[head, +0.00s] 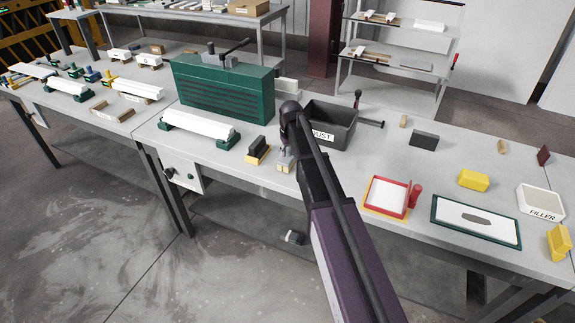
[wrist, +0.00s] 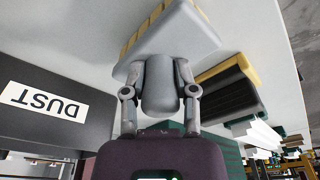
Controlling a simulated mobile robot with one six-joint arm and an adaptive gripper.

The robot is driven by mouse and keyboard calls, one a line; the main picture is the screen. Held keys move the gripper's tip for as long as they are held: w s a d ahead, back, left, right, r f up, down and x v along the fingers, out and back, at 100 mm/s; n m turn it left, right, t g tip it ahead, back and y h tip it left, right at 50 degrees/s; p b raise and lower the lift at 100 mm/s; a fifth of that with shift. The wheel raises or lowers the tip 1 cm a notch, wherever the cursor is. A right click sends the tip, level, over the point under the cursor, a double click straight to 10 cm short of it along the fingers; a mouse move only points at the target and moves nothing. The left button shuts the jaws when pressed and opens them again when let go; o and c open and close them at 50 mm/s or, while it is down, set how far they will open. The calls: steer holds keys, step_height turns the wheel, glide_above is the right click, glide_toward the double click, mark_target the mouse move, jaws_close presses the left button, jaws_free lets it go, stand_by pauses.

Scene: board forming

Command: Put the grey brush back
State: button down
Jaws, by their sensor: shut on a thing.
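The grey brush (wrist: 175,35) has a pale grey block, a rounded grey handle and yellow bristles. My gripper (wrist: 158,75) is shut on its handle, one finger on each side, in the wrist view, which looks upside down. In the head view the grey brush (head: 286,160) shows just below the end of my arm, low over the bench or on it; I cannot tell if the bristles touch. My arm hides part of it.
A black brush with a yellow base (head: 258,150) lies just left of the grey brush. The DUST bin (head: 345,128) is close behind and right. A red-rimmed tray (head: 388,212) lies right, with bare bench between.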

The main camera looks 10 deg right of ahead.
steer(key=shift+f+b, duration=0.3)
steer(key=shift+c, duration=1.6)
jaws_free()
steer(key=o, duration=0.3)
steer(key=shift+r, duration=0.15)
